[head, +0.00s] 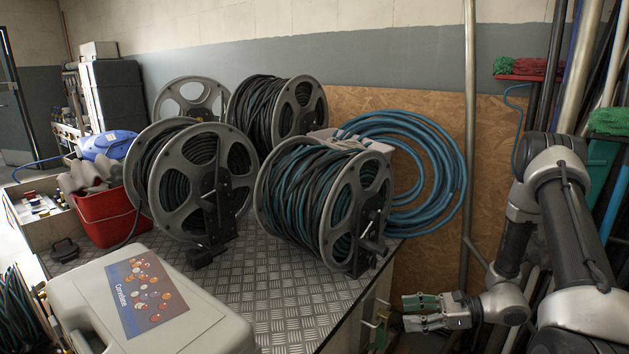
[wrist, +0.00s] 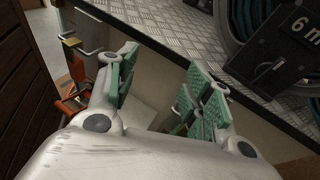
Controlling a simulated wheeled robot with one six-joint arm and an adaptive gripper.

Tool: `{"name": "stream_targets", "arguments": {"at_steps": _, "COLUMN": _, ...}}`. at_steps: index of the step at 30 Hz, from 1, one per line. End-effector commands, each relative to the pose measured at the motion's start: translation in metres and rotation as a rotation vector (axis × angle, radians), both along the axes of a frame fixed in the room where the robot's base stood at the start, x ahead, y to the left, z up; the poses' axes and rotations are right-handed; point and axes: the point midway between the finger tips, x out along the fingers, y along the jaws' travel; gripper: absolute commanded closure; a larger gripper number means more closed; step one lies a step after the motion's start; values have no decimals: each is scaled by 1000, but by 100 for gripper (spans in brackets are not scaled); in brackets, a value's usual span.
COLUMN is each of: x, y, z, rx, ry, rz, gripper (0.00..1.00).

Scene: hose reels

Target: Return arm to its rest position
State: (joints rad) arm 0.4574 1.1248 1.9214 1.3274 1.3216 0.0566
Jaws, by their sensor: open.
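My gripper (head: 424,312) is at the lower right in the head view, just beyond the right edge of the metal-topped bench (head: 290,296) and below its top. My arm bends down to it from the right side. In the wrist view my gripper (wrist: 165,92) has its green-padded fingers spread apart, with nothing between them. The bench's edge and tread-plate top (wrist: 165,25) show beyond the fingers.
Several hose reels (head: 325,205) stand on the bench, with a coiled blue hose (head: 445,165) behind. A red bucket (head: 105,215) and a light case (head: 150,305) are at left. A vertical pipe (head: 469,120) and several poles (head: 580,70) stand near my arm.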

Motion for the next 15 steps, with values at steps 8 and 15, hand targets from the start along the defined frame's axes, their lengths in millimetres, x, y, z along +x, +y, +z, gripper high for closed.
{"name": "stream_targets", "arguments": {"at_steps": 8, "x": -80, "y": -22, "z": 77, "rx": -261, "ry": -143, "rz": 449, "gripper": 49}}
{"name": "stream_targets", "arguments": {"at_steps": 15, "x": -134, "y": -63, "z": 153, "rx": -565, "ry": -350, "rz": 844, "gripper": 49}}
